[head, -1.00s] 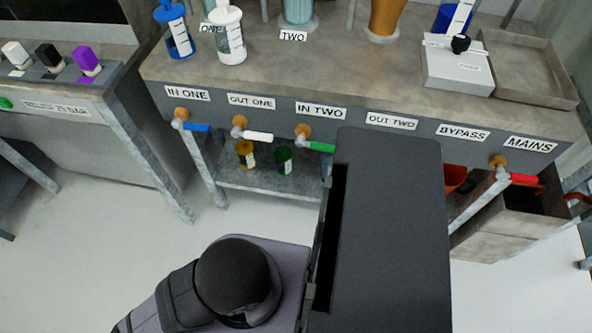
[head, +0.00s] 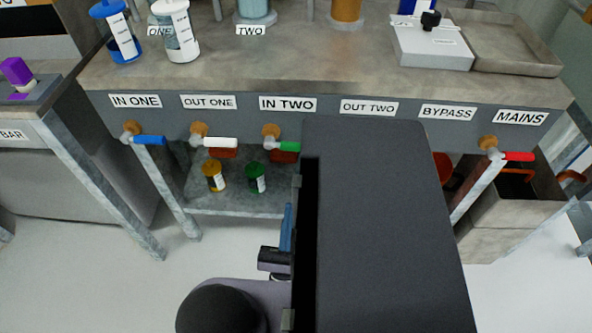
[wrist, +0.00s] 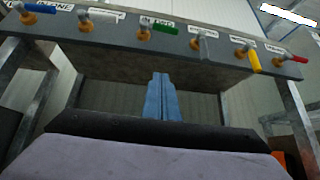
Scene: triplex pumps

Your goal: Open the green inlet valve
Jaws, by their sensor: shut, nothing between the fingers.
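The green inlet valve handle (head: 289,147) sits under the IN TWO label (head: 287,104) on the bench front. It points to the right from its brass fitting (head: 271,131), and its right end meets the edge of my dark arm part in the head view. In the wrist view the green handle (wrist: 165,28) shows at top centre, also lying sideways. My gripper (wrist: 160,76) is shut and empty, its blue fingers pointing toward the bench below the green handle, apart from it. In the head view the blue fingers (head: 286,228) are partly hidden behind my arm.
A blue handle (head: 149,140) and a white handle (head: 220,142) are left of the green one. A yellow handle (wrist: 254,62) and a red handle (head: 518,156) are to the right. A lower shelf (head: 238,200) holds small jars. Bench legs stand at both sides.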

